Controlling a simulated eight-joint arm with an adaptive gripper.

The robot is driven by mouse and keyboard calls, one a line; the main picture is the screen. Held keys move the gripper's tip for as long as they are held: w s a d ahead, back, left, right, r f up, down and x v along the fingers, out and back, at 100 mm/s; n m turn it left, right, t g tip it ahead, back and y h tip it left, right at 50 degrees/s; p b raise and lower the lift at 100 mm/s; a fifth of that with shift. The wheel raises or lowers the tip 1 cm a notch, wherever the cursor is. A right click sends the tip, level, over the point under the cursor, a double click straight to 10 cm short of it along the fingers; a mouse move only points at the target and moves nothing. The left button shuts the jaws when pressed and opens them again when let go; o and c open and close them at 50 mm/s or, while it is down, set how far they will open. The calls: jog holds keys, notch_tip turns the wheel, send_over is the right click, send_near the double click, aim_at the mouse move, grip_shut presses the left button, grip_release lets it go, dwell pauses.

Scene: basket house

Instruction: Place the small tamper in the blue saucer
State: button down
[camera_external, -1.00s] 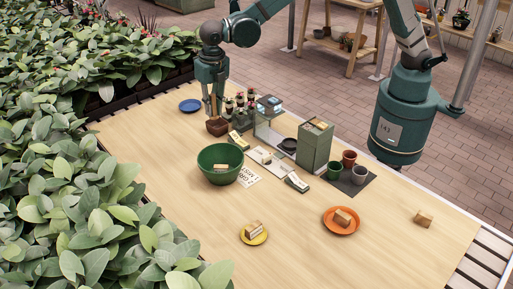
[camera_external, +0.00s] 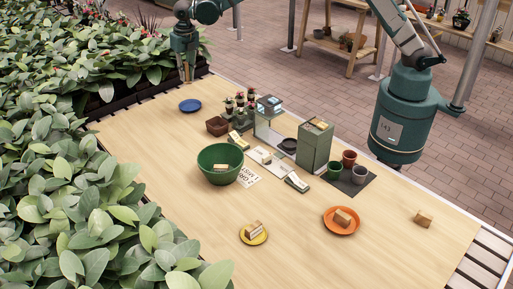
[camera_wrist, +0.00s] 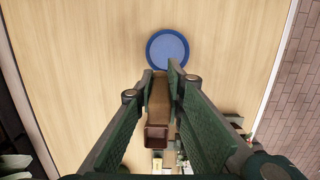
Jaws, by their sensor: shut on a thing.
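The small tamper (camera_wrist: 160,96), a tan wooden piece, is held between the fingers of my gripper (camera_wrist: 170,92) in the wrist view. My gripper also shows at the top left of the external view (camera_external: 188,80), raised above the far end of the table. The tamper is too small to make out clearly there. The blue saucer (camera_external: 190,105) lies flat on the table, below my gripper in the picture, and looks empty. It also shows in the wrist view (camera_wrist: 167,49), just beyond the fingertips, with the tamper apart from it.
A brown pot (camera_external: 217,126) stands beside several small potted plants (camera_external: 240,108). A green bowl (camera_external: 220,175), a green box stand (camera_external: 315,148), a yellow saucer (camera_external: 254,241) and an orange plate (camera_external: 342,229) are further along the table (camera_external: 150,150). Around the blue saucer is bare wood.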

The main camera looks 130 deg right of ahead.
jog(key=s+d, duration=0.2)
jog(key=d, duration=0.1)
send_over(189, 106)
jog(key=shift+a+f, duration=0.25)
jog(key=shift+f, duration=1.05)
jog(key=shift+a+f, duration=0.2)
jog(key=shift+f, duration=1.05)
jog(key=shift+f+b, duration=0.5)
jog(key=shift+f, duration=2.65)
jog(key=shift+f, duration=0.1)
jog(key=shift+f+b, duration=0.3)
jog(key=shift+f, duration=1.45)
jog(key=shift+f, duration=0.15)
